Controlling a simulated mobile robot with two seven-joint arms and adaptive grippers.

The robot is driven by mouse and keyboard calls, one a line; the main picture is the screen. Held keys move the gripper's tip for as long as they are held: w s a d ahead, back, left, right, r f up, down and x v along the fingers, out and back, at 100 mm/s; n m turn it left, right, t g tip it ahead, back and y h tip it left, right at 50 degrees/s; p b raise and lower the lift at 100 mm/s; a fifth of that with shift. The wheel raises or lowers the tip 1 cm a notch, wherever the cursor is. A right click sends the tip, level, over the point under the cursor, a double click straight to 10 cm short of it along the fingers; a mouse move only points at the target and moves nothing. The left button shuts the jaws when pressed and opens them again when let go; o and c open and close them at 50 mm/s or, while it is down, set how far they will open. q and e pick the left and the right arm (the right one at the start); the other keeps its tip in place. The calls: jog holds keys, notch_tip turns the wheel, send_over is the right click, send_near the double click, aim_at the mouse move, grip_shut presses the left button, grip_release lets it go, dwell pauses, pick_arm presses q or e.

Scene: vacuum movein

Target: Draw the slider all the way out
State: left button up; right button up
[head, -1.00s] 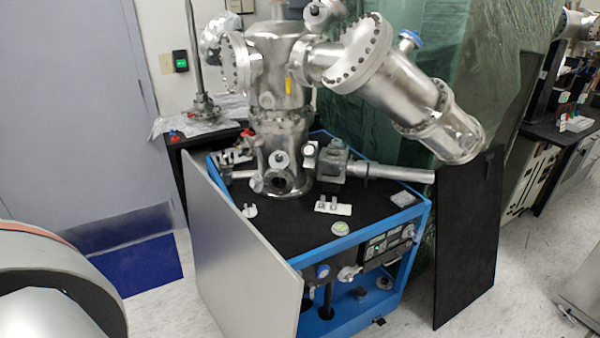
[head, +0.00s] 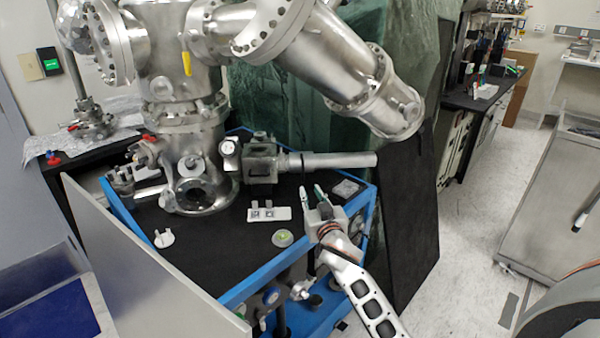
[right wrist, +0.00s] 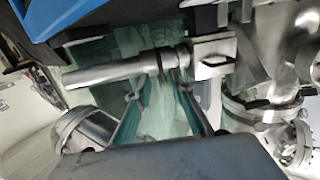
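A silver horizontal tube (head: 335,160) sticks out to the right from a block-shaped fitting (head: 262,160) on the vacuum chamber (head: 185,110). I take the slider to be on this tube; a collar-like ring (right wrist: 178,57) shows on it in the right wrist view. My right gripper (head: 311,190) is open and empty, its fingers pointing up just below the tube near the fitting. In the right wrist view the gripper (right wrist: 162,80) has its two teal-padded fingers spread toward the tube (right wrist: 105,73). I cannot tell whether they touch it. My left gripper is not in view.
The chamber stands on a black-topped cart with a blue frame (head: 240,290). A small white plate (head: 268,214) and a round green-centred disc (head: 283,238) lie on the top. A thick angled cylinder (head: 330,65) hangs above the tube. A black panel (head: 408,225) leans at the right.

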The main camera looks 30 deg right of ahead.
aim_at(303, 179)
jog(key=shift+m, duration=0.3)
jog(key=shift+r+b+x, duration=0.25)
jog(key=shift+r+x, duration=0.15)
jog(key=shift+x, duration=1.3)
jog(key=shift+r+b+x, duration=0.2)
jog(key=shift+r+x, duration=0.2)
jog(key=shift+x, duration=1.25)
jog(key=shift+r+b+x, duration=0.25)
jog(key=shift+r+x, duration=0.15)
jog(key=shift+x, duration=1.3)
grip_shut()
